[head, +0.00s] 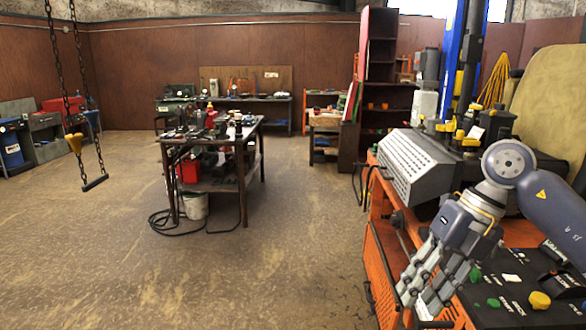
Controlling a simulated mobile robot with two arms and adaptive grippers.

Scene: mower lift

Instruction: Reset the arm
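My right arm comes in from the right edge, over the orange machine (385,255) with the black control panel (510,300). My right gripper (420,300) is grey and points down and to the left, above the panel's left edge. Its two fingers stand apart with a narrow gap, and nothing shows between them. I cannot tell whether the fingertips touch the machine. My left arm and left gripper are not in view.
A dark workbench (215,142) with tools stands mid-room; a cable lies on the floor beside it. A grey slotted box (412,165) sits on the machine behind my gripper. Open floor (250,280) lies in front.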

